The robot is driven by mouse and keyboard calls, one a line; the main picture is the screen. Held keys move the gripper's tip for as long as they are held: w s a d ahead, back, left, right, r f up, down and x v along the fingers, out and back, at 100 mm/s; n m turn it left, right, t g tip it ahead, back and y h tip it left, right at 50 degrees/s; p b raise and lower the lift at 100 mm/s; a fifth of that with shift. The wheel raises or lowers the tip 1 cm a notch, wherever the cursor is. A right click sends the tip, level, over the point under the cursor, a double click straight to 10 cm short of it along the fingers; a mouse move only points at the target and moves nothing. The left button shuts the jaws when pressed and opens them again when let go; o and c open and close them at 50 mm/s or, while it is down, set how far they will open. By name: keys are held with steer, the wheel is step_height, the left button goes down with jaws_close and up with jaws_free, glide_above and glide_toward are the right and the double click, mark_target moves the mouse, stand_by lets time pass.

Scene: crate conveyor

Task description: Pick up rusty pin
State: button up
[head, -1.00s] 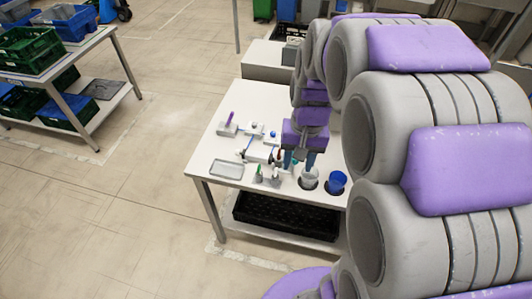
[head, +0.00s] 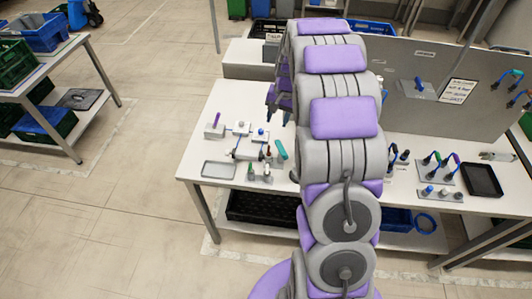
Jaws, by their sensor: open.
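A small brownish upright shape (head: 268,153) stands among the parts on the white table (head: 205,187); it may be the rusty pin, but it is too small to be sure. My gripper (head: 279,112) is open, above the table and behind these small parts, partly hidden by my own arm. Its bluish fingertips point down and show nothing between them. A teal piece (head: 281,149) lies just right of the brownish shape. Small holders with a green-topped piece (head: 251,168) stand in front of it.
A grey tray (head: 219,169) lies at the table's front left. A holder with a purple pin (head: 215,124) stands at the left. A black tray (head: 482,180) and several blue-handled tools lie at the right. My arm hides the table's middle.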

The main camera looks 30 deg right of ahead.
steer(key=b, duration=0.1)
glide_toward(269, 146)
steer(key=f, duration=0.3)
steer(key=a+f, duration=0.1)
steer(key=f, duration=0.1)
steer(key=shift+w+f, duration=0.15)
steer(key=f, duration=0.1)
steer(key=f+b, duration=0.1)
steer(key=f, duration=0.3)
steer(key=shift+w+d, duration=0.15)
steer(key=shift+w, duration=0.15)
steer(key=shift+f, duration=0.25)
steer(key=shift+a+r, duration=0.1)
steer(key=shift+a, duration=0.15)
steer(key=shift+c, duration=0.5)
steer(key=shift+d, duration=0.1)
jaws_close()
